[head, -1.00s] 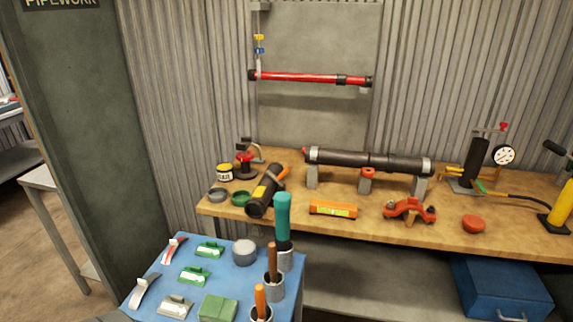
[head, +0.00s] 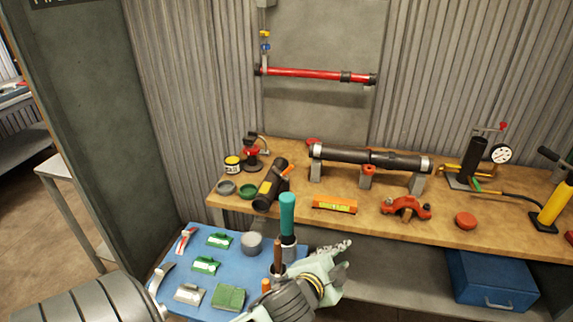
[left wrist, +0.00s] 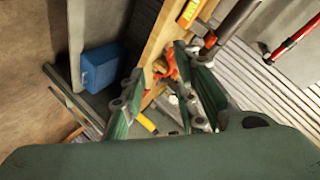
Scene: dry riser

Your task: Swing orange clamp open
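Two orange things could be the clamp. A small orange piece (head: 367,170) sits on the middle support under the dark pipe (head: 340,155). A larger orange-red two-lobed coupling (head: 405,206) lies near the bench's front edge. In the left wrist view an orange part (left wrist: 168,62) shows beyond and between my fingers; it looks like the coupling, partly hidden. My left gripper (head: 338,254) is in front of the bench edge, above the blue cart's right side, touching neither. Its fingers (left wrist: 163,105) are spread and empty. My right gripper is not in view.
The wooden bench (head: 330,225) holds an orange level (head: 334,205), a red cap (head: 465,220) and a pump with gauge (head: 500,154). Upright tools, including a teal handle (head: 287,213), stand on the blue cart (head: 195,235) beside my arm. A blue toolbox (head: 492,280) is below.

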